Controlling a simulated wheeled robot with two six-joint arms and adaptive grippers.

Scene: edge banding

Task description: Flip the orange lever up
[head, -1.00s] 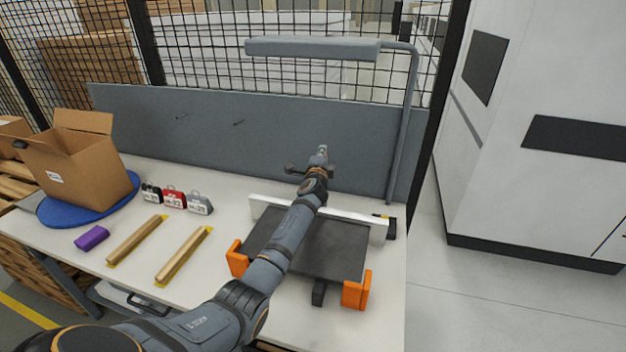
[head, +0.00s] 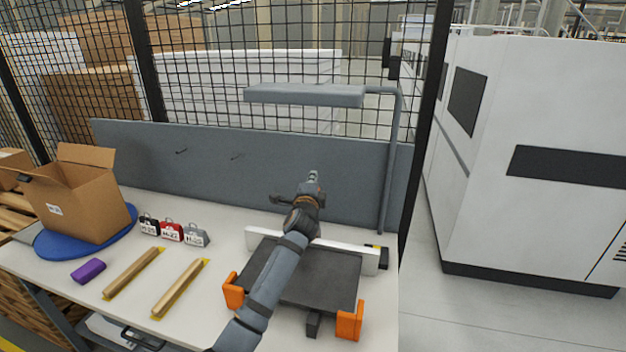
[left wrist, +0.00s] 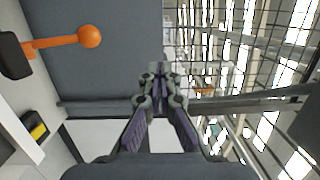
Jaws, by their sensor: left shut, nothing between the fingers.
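The orange lever shows in the left wrist view as a rod with a round orange knob (left wrist: 89,37). The rod runs from a black base (left wrist: 15,54) at the left edge, and its knob end points away from the white bench surface. In the head view I cannot make out the lever; my left arm covers that area. My left gripper (head: 313,177) is above the back of the bench, in front of the grey panel. In the left wrist view the gripper (left wrist: 158,80) is shut and empty, with a gap between it and the knob. My right gripper is not in view.
A black plate with orange corner blocks (head: 350,322) lies under my arm, with a white fence (head: 355,259) behind. A grey lamp post (head: 390,170) rises at the right rear. Wooden strips (head: 180,288), a purple block (head: 88,271) and a cardboard box (head: 85,210) are left.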

